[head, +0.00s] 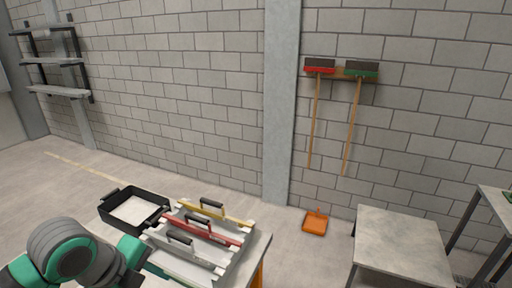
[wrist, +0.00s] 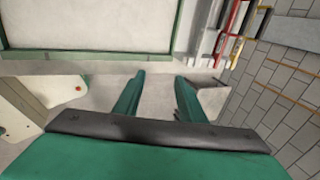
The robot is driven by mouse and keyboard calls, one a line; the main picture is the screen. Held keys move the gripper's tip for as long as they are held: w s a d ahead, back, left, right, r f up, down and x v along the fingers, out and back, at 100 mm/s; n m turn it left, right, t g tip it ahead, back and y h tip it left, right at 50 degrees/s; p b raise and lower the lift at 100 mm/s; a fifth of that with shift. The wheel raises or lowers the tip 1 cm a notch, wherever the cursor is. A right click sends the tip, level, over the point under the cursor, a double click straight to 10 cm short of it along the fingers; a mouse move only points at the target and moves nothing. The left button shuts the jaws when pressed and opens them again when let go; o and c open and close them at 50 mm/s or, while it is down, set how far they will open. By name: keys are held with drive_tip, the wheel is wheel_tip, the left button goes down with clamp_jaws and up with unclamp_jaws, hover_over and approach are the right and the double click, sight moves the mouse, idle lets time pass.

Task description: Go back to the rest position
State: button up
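My gripper (wrist: 160,76) shows in the wrist view with its two green fingers apart and nothing between them. In the head view my grey and green arm is at the bottom left, and the gripper itself does not show there. A pale panel with a green frame (wrist: 92,51) lies beyond the fingertips in the wrist view, apart from them.
A black tray with pale contents (head: 108,205) stands beside a rack of long tools with yellow (head: 230,217), red (head: 215,232) and white bars. A grey table (head: 400,240) stands right. An orange dustpan (head: 315,223) and two brooms (head: 318,68) are by the wall. Left floor is clear.

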drive_tip(key=w+d+r+n+t+h, duration=0.4)
drive_tip(key=w+d+t, duration=0.3)
drive_tip(key=d, duration=0.5)
drive_tip(key=w+d+r+n+t+h, duration=0.4)
drive_tip(key=w+d+r+t, duration=0.1)
drive_tip(key=w+d, duration=0.5)
drive_tip(key=s+d+f+n+t+y, duration=0.1)
drive_tip(key=s+d+f+n+y, duration=0.1)
drive_tip(key=s+f+n+y, duration=0.65)
drive_tip(key=s+d+f+n+t+y, duration=0.1)
drive_tip(key=s+d+f+n+y, duration=0.15)
drive_tip(key=s+f+n, duration=1.05)
drive_tip(key=s+a+f+m+g, duration=0.1)
drive_tip(key=s+f+m, duration=0.2)
drive_tip(key=s, duration=0.7)
drive_tip(key=s+a+f+m+g, duration=0.1)
drive_tip(key=s+f+m, duration=0.3)
drive_tip(key=s, duration=0.7)
wheel_tip(320, 180, down, 2)
drive_tip(key=shift+a+f+g+h, duration=0.1)
drive_tip(key=shift+a+g+h, duration=0.3)
drive_tip(key=shift+a, duration=0.05)
drive_tip(key=shift+s, duration=0.1)
drive_tip(key=shift+c, duration=0.7)
